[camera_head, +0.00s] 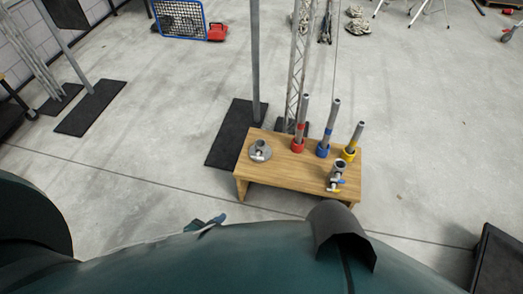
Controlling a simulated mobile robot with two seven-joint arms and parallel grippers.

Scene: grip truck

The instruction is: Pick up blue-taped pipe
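The blue-taped pipe (332,120) is a grey tube standing upright in a blue holder (322,151) on a low wooden table (272,185). It stands between a red-taped pipe (301,123) on its left and a yellow-taped pipe (356,134) on its right. A small part of what looks like my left gripper (207,224) shows past my teal body, left of the table's front and well apart from the pipes. Most of it is hidden, and I cannot tell whether it is open or shut. My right gripper is not in view.
A round grey base with a short socket (260,151) stands on the table's left, and another metal fitting (338,172) at its front right. A vertical pole (255,60) and a lattice truss (297,60) rise behind the table. Open concrete floor lies left and right.

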